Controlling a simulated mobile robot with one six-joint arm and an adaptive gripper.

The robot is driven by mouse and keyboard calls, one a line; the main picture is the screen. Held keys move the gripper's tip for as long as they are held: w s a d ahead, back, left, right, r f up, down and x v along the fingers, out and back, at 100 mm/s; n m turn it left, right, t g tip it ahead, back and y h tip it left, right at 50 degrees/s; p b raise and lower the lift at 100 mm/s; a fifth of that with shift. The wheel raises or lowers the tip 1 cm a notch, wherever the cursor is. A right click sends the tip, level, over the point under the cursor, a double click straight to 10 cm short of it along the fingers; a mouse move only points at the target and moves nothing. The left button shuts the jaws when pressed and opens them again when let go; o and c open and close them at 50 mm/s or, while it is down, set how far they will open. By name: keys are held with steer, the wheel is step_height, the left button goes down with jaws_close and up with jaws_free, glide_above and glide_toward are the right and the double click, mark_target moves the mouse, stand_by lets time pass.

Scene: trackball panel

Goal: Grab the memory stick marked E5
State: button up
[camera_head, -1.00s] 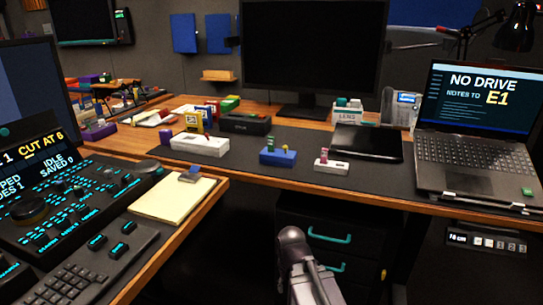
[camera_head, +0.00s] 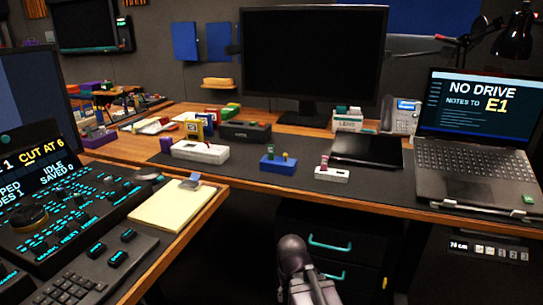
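No label reading E5 can be made out. A grey link of my arm shows at the bottom centre, in front of the desk. My gripper is not in view.
A laptop (camera_head: 470,165) reading "NO DRIVE, NOTES TO E1" stands right of a flat black tablet (camera_head: 366,152). A large monitor (camera_head: 313,55) stands behind. A notepad (camera_head: 170,208) and control panel (camera_head: 75,195) fill the left desk. Drawers (camera_head: 330,230) stand under the far desk.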

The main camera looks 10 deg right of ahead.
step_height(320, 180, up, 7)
steer(key=p, duration=0.7)
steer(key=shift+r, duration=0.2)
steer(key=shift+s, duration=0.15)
